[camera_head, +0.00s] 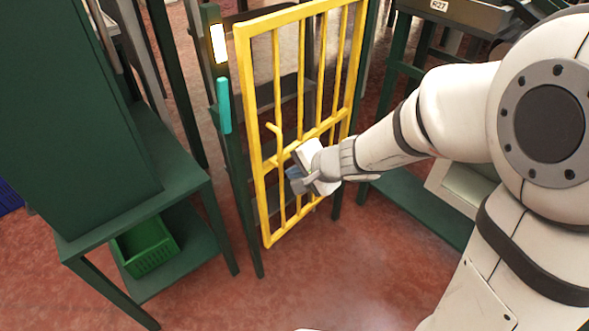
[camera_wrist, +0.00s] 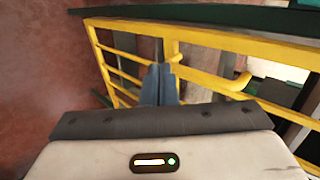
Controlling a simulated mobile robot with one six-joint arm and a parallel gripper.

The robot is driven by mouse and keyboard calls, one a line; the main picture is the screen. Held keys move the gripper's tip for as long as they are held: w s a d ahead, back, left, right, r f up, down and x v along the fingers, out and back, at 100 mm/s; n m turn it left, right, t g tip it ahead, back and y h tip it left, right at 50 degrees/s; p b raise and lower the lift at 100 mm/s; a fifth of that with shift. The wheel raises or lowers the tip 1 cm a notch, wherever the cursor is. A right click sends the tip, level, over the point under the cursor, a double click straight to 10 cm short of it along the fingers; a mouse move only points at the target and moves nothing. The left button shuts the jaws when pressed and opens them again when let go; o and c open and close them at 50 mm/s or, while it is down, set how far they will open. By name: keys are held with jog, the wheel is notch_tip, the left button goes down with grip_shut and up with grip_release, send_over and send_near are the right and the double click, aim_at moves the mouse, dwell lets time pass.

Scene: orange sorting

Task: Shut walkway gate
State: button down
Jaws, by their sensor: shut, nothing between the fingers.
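The yellow barred gate (camera_head: 300,78) stands upright in the middle of the head view. Its left edge is beside a dark green post (camera_head: 238,165) with a teal piece (camera_head: 223,105) on it; a narrow gap shows between gate and post. I cannot tell how far ajar the gate is. A short yellow stub (camera_head: 274,130) sticks out from its crossbar. My gripper (camera_head: 293,181) is shut and empty, at the bars just below the crossbar. In the wrist view its fingers (camera_wrist: 158,84) point at the gate's bars (camera_wrist: 215,40); whether they touch is unclear.
A green bench (camera_head: 180,172) stands at left, with a green crate (camera_head: 146,246) on its lower shelf. A lit panel (camera_head: 218,43) is on the post. Green racking (camera_head: 415,210) stands behind my arm at right. Reddish floor (camera_head: 235,300) is open in front.

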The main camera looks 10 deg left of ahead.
jog(key=shift+w+a+f+b, duration=0.1)
jog(key=shift+w+a+f, duration=0.75)
jog(key=shift+a, duration=0.45)
jog(key=shift+w+a+f+b, duration=0.15)
jog(key=shift+w+a+f, duration=0.7)
jog(key=shift+a, duration=0.4)
jog(key=shift+w+a+f+b, duration=0.1)
jog(key=shift+w+a+f, duration=0.75)
jog(key=shift+a, duration=0.45)
jog(key=shift+w, duration=0.1)
